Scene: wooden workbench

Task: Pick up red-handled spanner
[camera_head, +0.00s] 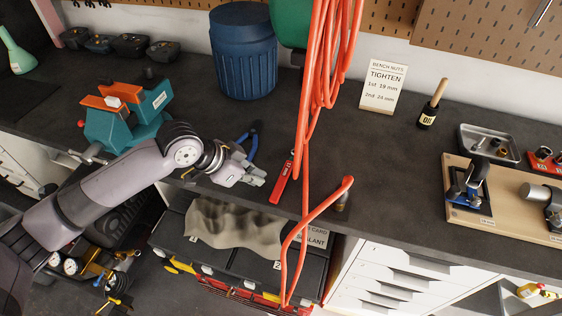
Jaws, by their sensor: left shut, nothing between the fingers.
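The red-handled spanner (280,184) lies on the dark bench top near the front edge, partly behind the hanging orange hose. Its red handle points toward the bench edge and its far end is hard to make out beside the hose. My left gripper (257,178) is just left of the spanner, low over the bench, shut and empty, with a small gap to the red handle. Blue-handled pliers (251,143) lie right behind the gripper. My right gripper is not in view.
An orange hose (304,130) hangs down over the bench, close to the spanner's right. A teal vise (118,125) stands left, a blue barrel (243,55) behind. A sign (384,87) and brush bottle (430,108) stand right. The bench middle right is clear.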

